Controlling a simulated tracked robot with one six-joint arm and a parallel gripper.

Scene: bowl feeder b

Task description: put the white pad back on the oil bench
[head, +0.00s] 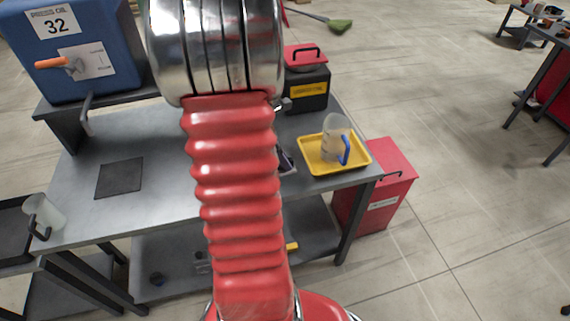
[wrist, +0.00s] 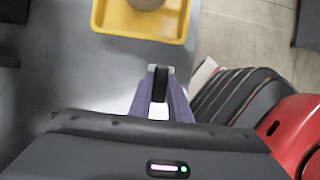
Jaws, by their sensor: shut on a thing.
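My gripper (wrist: 160,88) points down over the right part of the grey oil bench (head: 170,135), its two purple fingers close together. A small white patch, which I take for the white pad (wrist: 158,112), shows between the fingers; the rest of it is hidden by them. In the head view my arm covers most of the gripper, and only a dark bit of it shows beside the arm. The bench top (wrist: 65,75) also shows in the wrist view. I cannot tell whether the pad touches it.
A yellow tray (head: 309,161) with a clear jug (head: 333,139) stands to the right of my gripper. A black box (head: 308,92) with a red lid stands behind. A blue oil container (head: 75,65) stands at the left. A dark square mat (head: 119,178) lies on clear bench top.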

